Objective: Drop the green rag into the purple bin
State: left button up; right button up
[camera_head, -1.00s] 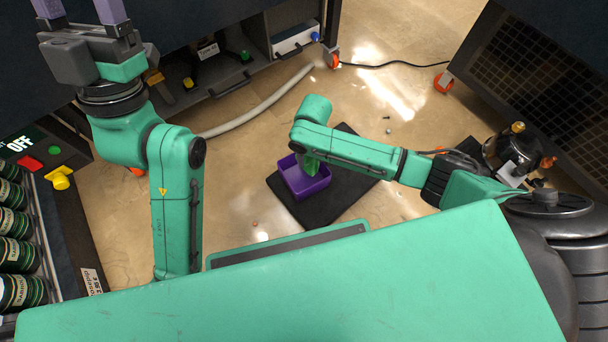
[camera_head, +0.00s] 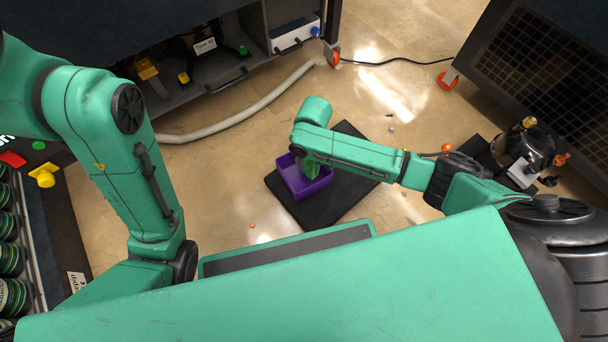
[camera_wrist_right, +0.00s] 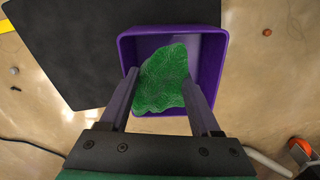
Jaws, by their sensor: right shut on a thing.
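The purple bin (camera_head: 312,188) stands on the floor at the edge of a black mat. My right arm reaches over it from the right. In the right wrist view, my right gripper (camera_wrist_right: 160,78) is shut on the green rag (camera_wrist_right: 162,82). The rag sits crumpled between the two purple fingers, over the inside of the bin, whose wall (camera_wrist_right: 212,60) shows around it. Whether the rag touches the bin floor cannot be told. In the head view the arm hides most of the gripper. My left gripper is out of view; its arm is at the left.
The black mat (camera_head: 350,180) lies under and beside the bin. A pump-like machine (camera_head: 527,148) stands at the right. A pale hose (camera_head: 235,118) runs across the floor below an open cabinet. A rack of cans (camera_head: 10,260) is at the left. Small balls lie on the floor.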

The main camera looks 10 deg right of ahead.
jog(key=o, duration=1.4)
